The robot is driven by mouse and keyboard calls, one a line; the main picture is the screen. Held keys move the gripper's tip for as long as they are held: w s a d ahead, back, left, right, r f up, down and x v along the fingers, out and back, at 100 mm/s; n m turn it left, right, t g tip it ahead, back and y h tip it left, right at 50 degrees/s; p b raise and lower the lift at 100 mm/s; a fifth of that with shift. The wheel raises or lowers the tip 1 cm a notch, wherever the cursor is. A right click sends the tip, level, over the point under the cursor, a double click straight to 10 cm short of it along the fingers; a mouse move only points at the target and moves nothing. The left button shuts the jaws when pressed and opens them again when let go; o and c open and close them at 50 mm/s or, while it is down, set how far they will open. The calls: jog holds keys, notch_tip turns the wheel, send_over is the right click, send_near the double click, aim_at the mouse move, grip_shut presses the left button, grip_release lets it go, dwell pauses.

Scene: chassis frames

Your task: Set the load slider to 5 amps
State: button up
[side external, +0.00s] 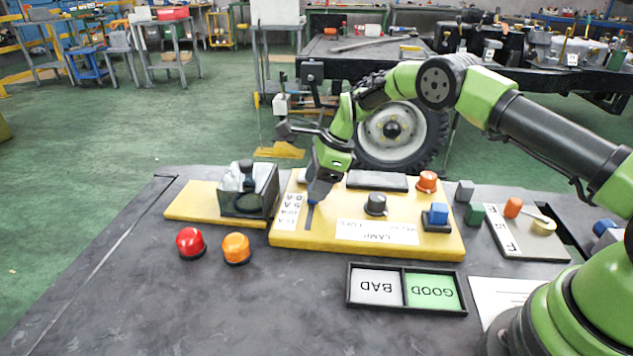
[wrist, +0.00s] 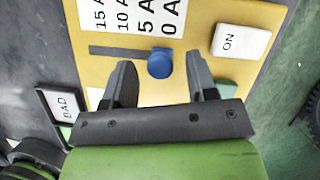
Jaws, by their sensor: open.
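The load slider has a round blue knob (wrist: 159,64) in a dark straight slot (wrist: 110,51) on the yellow panel (side external: 440,241). Beside the slot is a white scale (wrist: 135,14) reading 15 A, 10 A, 5 A and 0 A. In the wrist view the knob sits near the slot's right end, between the 5 A and 0 A marks. My gripper (wrist: 160,67) is open, one finger on each side of the knob with gaps showing. In the side view my gripper (side external: 313,195) points down over the slider, and mostly hides the knob.
The panel also carries a black dial (side external: 376,204), an orange knob (side external: 428,181) and a blue switch (side external: 438,213). A BAD/GOOD tray (side external: 406,311) and red (side external: 190,242) and orange buttons (side external: 236,248) stand nearby.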

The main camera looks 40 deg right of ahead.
grip_shut()
jog(key=shift+s+a, duration=0.9)
grip_release()
